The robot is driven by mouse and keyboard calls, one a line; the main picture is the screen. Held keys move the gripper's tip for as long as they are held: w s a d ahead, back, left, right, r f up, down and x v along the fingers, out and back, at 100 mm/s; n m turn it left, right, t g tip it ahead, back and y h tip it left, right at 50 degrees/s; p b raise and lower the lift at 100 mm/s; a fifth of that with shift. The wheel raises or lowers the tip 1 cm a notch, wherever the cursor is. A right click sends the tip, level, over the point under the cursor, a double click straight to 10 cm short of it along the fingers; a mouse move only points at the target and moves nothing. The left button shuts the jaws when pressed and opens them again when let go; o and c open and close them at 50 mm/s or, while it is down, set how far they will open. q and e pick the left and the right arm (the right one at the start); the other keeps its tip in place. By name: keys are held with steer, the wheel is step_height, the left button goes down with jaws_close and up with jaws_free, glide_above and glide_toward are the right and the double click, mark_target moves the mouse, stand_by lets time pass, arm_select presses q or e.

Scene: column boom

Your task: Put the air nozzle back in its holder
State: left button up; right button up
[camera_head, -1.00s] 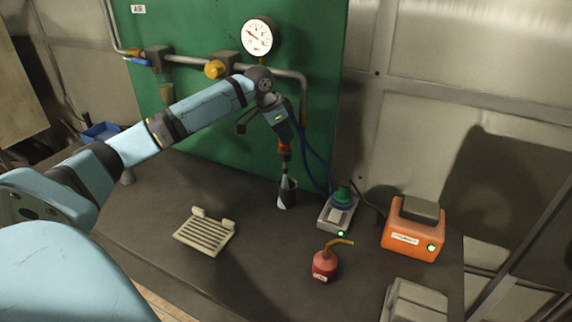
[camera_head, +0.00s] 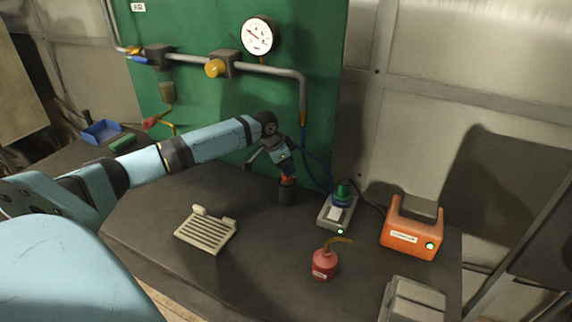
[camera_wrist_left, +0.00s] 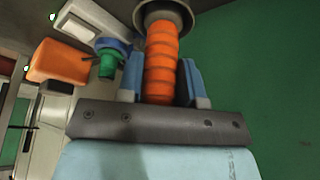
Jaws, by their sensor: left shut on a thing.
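The air nozzle shows an orange ribbed body (camera_wrist_left: 160,62) in the left wrist view and a small red-orange part (camera_head: 288,179) in the head view. My left gripper (camera_head: 287,172) is shut on it, with one blue finger on each side of the ribbed body in the wrist view (camera_wrist_left: 162,82). The holder is a dark upright cup (camera_head: 287,194) on the bench, and its rim (camera_wrist_left: 166,8) shows at the top of the wrist view. The nozzle's lower end is inside the cup and hidden. My right gripper is not in view.
A grey box with a green knob (camera_head: 343,190) stands just right of the holder. A red oil can (camera_head: 324,264), an orange unit (camera_head: 411,228) and a slatted tray (camera_head: 206,231) are on the bench (camera_head: 262,258). A blue hose (camera_head: 317,172) hangs behind.

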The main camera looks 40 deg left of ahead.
arm_select(q)
steer(key=o, duration=1)
steer(key=v, duration=1.2)
steer(key=shift+b, duration=0.35)
steer(key=shift+d, duration=0.1)
